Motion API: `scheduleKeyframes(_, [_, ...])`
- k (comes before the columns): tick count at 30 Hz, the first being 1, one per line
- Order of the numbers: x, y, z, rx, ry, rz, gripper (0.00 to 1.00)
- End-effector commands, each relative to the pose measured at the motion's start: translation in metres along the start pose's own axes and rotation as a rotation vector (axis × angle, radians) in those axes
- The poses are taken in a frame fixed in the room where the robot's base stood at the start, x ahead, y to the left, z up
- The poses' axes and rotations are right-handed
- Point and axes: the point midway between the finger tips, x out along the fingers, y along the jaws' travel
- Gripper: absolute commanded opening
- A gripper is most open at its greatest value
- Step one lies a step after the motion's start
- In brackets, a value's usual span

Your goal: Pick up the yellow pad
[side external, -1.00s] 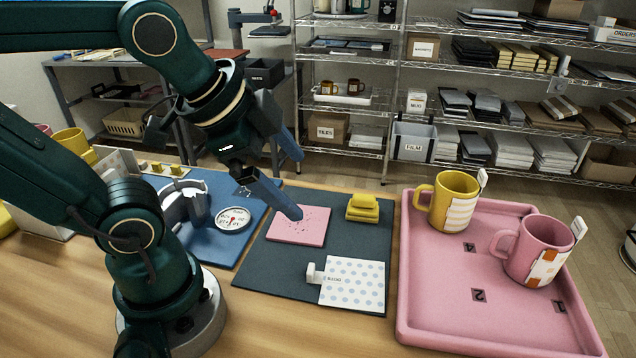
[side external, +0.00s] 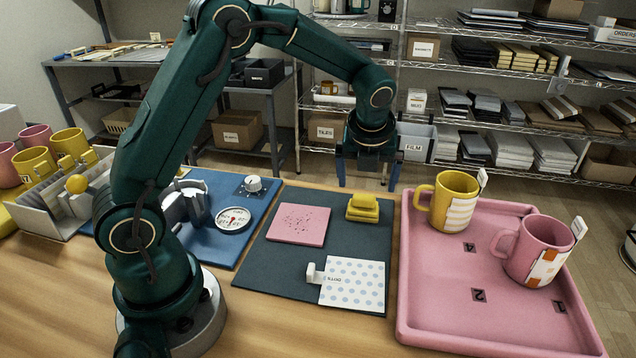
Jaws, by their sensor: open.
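The yellow pad (side external: 362,208) is a small stepped block. It lies at the back right of the dark mat (side external: 262,268). My gripper (side external: 367,187) points down with its two blue fingers spread apart and nothing between them. In the picture it is just above the yellow pad; how far above or behind it is, I cannot tell. The pad is in full view.
A pink square (side external: 298,224) and a dotted sheet (side external: 353,284) with a white clip lie on the mat. The pink tray (side external: 430,300) at right holds a yellow mug (side external: 453,203) and a pink mug (side external: 538,250). A dial (side external: 234,219) sits on the blue mat.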

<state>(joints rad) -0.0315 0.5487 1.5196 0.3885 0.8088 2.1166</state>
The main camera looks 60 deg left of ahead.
Motion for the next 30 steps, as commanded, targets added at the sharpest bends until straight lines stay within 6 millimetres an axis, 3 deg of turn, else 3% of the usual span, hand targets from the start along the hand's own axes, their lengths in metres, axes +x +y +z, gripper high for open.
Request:
scheduleKeyframes(13, [0.05, 0.003, -0.006, 0.001, 0.018, 0.015, 1.0])
scheduleKeyframes(24, [0.057, 0.003, -0.005, 0.0, 0.016, 0.012, 1.0])
scheduleKeyframes(30, [0.057, 0.003, -0.005, 0.0, 0.016, 0.012, 0.23])
